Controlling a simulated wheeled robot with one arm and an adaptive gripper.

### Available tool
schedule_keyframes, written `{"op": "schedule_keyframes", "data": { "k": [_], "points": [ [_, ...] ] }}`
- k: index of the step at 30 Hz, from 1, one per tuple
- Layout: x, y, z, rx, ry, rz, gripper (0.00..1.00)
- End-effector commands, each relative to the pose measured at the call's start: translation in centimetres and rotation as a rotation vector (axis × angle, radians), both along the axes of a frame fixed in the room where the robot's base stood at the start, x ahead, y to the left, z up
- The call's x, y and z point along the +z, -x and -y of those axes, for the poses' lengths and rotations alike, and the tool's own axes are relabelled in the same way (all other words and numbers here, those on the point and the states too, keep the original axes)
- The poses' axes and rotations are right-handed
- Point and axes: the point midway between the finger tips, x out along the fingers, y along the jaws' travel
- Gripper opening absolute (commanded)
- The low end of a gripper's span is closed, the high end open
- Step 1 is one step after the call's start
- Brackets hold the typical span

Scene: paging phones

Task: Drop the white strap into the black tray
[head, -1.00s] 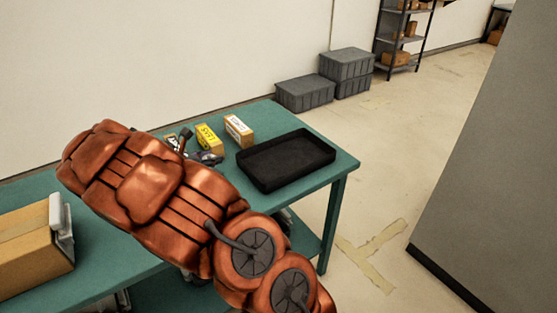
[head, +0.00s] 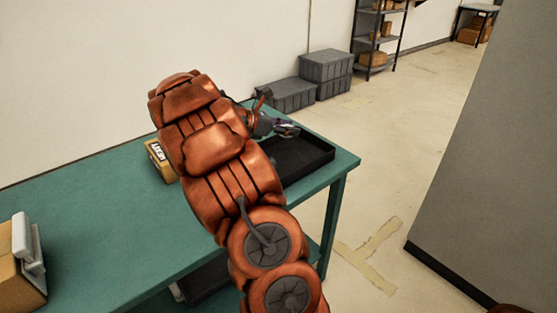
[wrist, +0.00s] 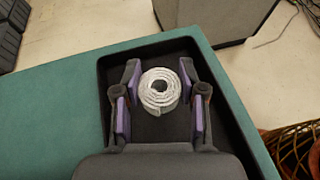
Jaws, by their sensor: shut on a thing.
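The white strap (wrist: 161,91) is a coiled roll between the two purple-padded fingers of my gripper (wrist: 160,92) in the wrist view. My gripper is shut on it. The black tray (wrist: 150,48) lies behind and below the roll, with its walls around the fingers in that view. In the head view my gripper (head: 287,130) is over the far part of the black tray (head: 310,161). My arm hides the tray's left part there, and I cannot make out the strap in that view.
The tray stands near the right end of a green table (head: 90,213). A small labelled box (head: 160,160) is left of my arm, and a cardboard box (head: 20,275) is at the lower left. Grey bins (head: 325,70) stand on the floor beyond the table.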

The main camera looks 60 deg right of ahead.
Motion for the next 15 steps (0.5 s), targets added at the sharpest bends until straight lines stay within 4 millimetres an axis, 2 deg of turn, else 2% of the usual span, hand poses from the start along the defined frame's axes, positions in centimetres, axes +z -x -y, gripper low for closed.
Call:
{"op": "schedule_keyframes", "data": {
  "k": [15],
  "points": [
    [-5.1,-0.2,-0.2,0.005,0.0,-0.002,0.24]
  ]
}}
